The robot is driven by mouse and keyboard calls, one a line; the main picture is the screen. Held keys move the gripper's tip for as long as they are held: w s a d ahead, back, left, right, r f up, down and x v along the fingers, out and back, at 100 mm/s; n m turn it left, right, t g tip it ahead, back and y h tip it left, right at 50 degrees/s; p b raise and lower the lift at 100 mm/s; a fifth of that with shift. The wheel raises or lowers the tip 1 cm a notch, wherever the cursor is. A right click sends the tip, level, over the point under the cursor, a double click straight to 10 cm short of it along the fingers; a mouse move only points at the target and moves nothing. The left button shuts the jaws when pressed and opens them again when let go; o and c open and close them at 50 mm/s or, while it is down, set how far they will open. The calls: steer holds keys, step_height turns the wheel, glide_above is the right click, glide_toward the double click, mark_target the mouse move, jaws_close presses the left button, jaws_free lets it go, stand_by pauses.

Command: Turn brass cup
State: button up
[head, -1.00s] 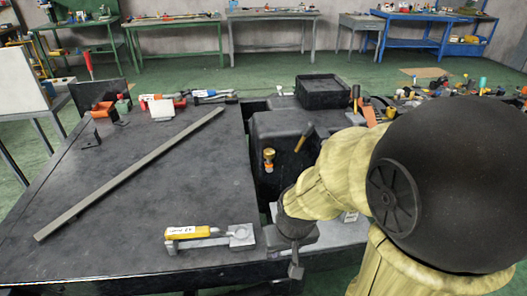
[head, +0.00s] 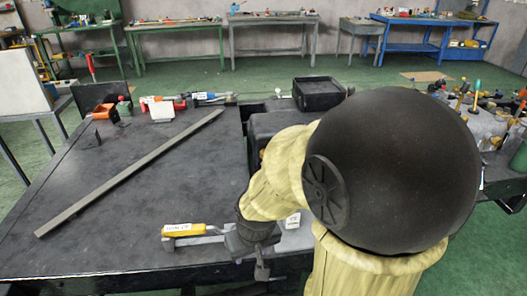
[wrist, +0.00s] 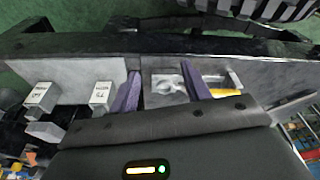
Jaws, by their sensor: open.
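No brass cup shows clearly now; in the head view my arm covers the spot where a small brass-and-orange piece stood earlier. My gripper (head: 261,268) is at the front edge of the bench in the head view, partly hidden by my wrist. In the wrist view its two purple fingers (wrist: 161,72) are apart. A grey metal part with a round hole (wrist: 168,84) shows between them, and I cannot tell whether they touch it. A yellow-handled grey tool (head: 184,230) lies just left of my gripper; its yellow handle (wrist: 226,93) shows beside the right finger.
Two grey blocks with white labels (wrist: 103,94) stand left of the fingers in the wrist view. A long grey bar (head: 135,170) lies across the dark bench (head: 170,205). A black tray (head: 318,93) and cluttered tools (head: 480,115) are behind and right.

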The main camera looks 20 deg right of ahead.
steer(key=shift+o, duration=0.8)
steer(key=w+d+r+p, duration=0.2)
steer(key=w+r+p, duration=0.2)
steer(key=w, duration=0.5)
steer(key=shift+d+r+p, duration=0.35)
steer(key=shift+d+r, duration=0.05)
steer(key=shift+r, duration=0.35)
steer(key=w+d+r+t+p, duration=0.1)
steer(key=w+d+r+p, duration=0.3)
steer(key=w+d, duration=0.5)
steer(key=w+d+r+t+p, duration=0.1)
steer(key=w+d+r+p, duration=0.3)
steer(key=w, duration=0.9)
steer(key=d+p, duration=0.3)
steer(key=d, duration=0.2)
steer(key=shift+w+r+m, duration=0.15)
steer(key=shift+w+m, duration=0.15)
steer(key=shift+m, duration=0.1)
steer(key=p+x, duration=0.1)
steer(key=x, duration=0.4)
steer(key=p+x, duration=0.1)
steer(key=x, duration=0.5)
steer(key=p+x, duration=0.2)
steer(key=x, duration=0.4)
steer(key=shift+d, duration=0.3)
steer(key=shift+f, duration=0.25)
